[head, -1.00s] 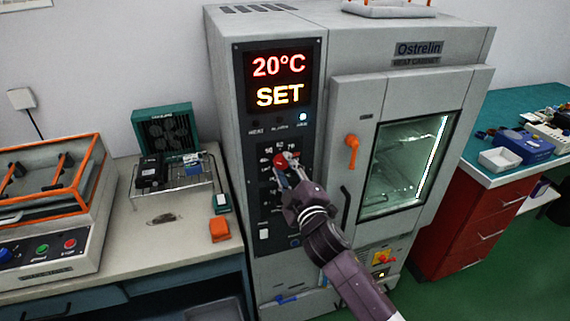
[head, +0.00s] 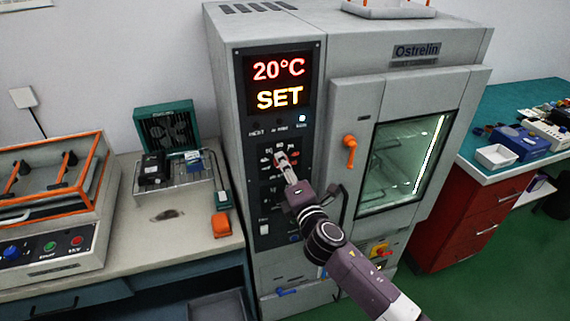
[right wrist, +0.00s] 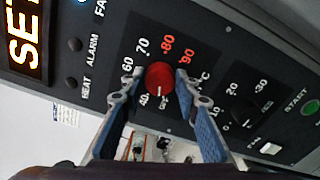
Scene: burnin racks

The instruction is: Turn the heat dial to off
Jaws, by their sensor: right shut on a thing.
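The heat dial is a red round knob (right wrist: 159,77) on the cabinet's black control panel (head: 262,215), ringed by numbers from 40 to 90. In the right wrist view its white pointer line points down the picture, toward small print that I cannot read clearly. My right gripper (right wrist: 160,80) has one blue-grey finger on each side of the knob and is shut on it. In the head view the gripper (head: 281,162) reaches the panel from the lower right and hides most of the dial. My left gripper is not in view.
The display (head: 279,83) reads 20°C and SET. Another dial (right wrist: 243,111), black, sits beside the heat dial. The glass door (head: 403,165) with an orange handle (head: 350,151) is closed. A bench (head: 140,235) stands left, a red drawer unit (head: 468,223) right.

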